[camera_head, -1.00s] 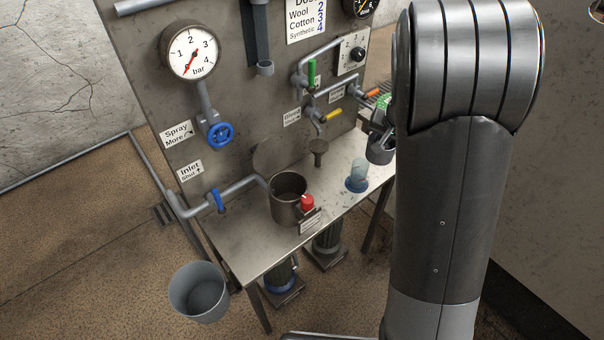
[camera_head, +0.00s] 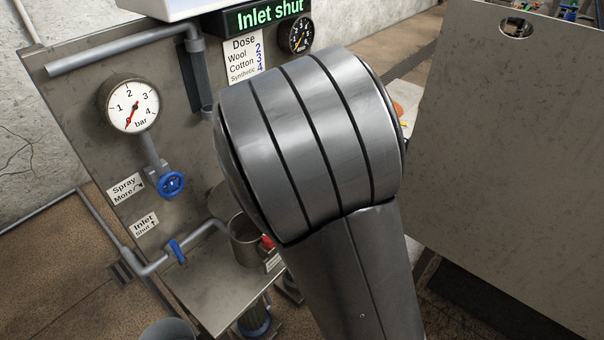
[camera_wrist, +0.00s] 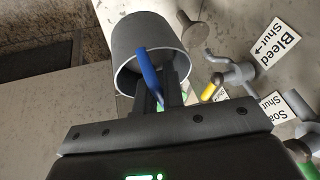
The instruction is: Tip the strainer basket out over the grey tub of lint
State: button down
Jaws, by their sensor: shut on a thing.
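The strainer basket, a dark grey cup with a pale rim (camera_wrist: 128,62) and a blue handle (camera_wrist: 148,72), is at the end of my gripper (camera_wrist: 160,95) in the wrist view. The fingers are shut on the blue handle, and the pale rim is on the side towards the fingers. What is inside the basket cannot be made out. In the head view my arm hides the gripper and basket. The grey tub (camera_head: 168,331) is at the bottom edge, cut off so that only its upper part shows; its contents are out of view.
A metal pot (camera_head: 243,243) stands on the bench (camera_head: 205,283), partly behind my arm. A blue inlet lever (camera_head: 177,250), a blue valve wheel (camera_head: 171,185) and a pressure gauge (camera_head: 130,103) are on the panel. A yellow lever (camera_wrist: 209,92) is right of the basket. A large board (camera_head: 510,150) stands at right.

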jog(key=s+a+f+m+h, duration=0.1)
jog(key=s+a+f+m, duration=0.25)
jog(key=s+a, duration=1.3)
jog(key=s+a+f+m+h, duration=0.1)
jog(key=s+a+f+m, duration=0.25)
jog(key=s+a, duration=1.3)
jog(key=w+f+g+y, duration=0.1)
jog(key=g+y, duration=0.4)
jog(key=w+f+g+y, duration=0.1)
jog(key=g+y, duration=0.5)
jog(key=w+f+g+y, duration=0.1)
jog(key=g+y, duration=0.4)
jog(key=shift+w+d+f+g, duration=0.25)
jog(key=shift+d+f+g, duration=0.05)
jog(key=shift+f+g, duration=0.1)
jog(key=shift+y, duration=0.3)
dwell(1.3)
